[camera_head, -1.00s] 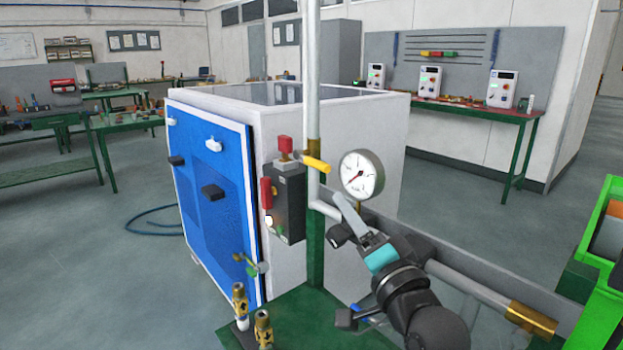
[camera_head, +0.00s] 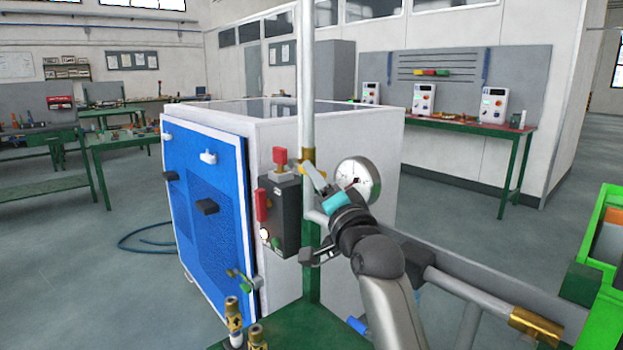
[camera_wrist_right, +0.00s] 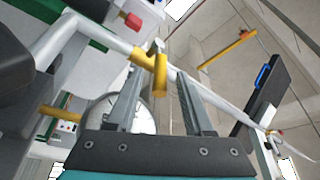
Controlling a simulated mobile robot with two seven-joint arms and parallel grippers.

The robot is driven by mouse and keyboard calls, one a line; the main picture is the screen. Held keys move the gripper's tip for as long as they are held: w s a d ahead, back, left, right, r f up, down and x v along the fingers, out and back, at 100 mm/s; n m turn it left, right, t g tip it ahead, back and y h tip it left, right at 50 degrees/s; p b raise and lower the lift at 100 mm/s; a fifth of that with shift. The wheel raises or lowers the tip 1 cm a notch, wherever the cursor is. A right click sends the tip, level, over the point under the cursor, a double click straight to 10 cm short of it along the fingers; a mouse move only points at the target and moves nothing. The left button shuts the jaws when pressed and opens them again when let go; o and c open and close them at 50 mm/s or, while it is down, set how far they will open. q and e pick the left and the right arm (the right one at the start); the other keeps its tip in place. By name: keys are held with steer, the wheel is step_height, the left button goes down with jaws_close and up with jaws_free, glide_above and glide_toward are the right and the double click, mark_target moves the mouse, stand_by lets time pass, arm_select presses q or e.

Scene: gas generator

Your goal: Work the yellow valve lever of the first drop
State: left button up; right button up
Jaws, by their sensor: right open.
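The yellow valve lever (camera_wrist_right: 160,76) shows in the right wrist view, on a brass fitting of the white vertical pipe (camera_head: 306,80). Its end appears between my right gripper's fingertips (camera_wrist_right: 160,72), with a gap on each side; whether it is level with them in depth I cannot tell. In the head view my right gripper (camera_head: 314,176) is at the brass fitting (camera_head: 308,156), just left of the gauge, and hides most of the lever. My right gripper is open and holds nothing. My left gripper is not in view.
The round pressure gauge (camera_head: 358,178) is right beside my right gripper, partly covered by it. A dark control box (camera_head: 280,215) with red parts is close on the left. A blue-fronted white cabinet (camera_head: 205,200) stands behind. A green bin (camera_head: 606,240) is at far right.

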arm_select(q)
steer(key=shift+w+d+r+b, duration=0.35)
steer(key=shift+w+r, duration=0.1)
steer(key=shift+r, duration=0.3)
arm_select(e)
steer(key=shift+x, duration=1.5)
jaws_close()
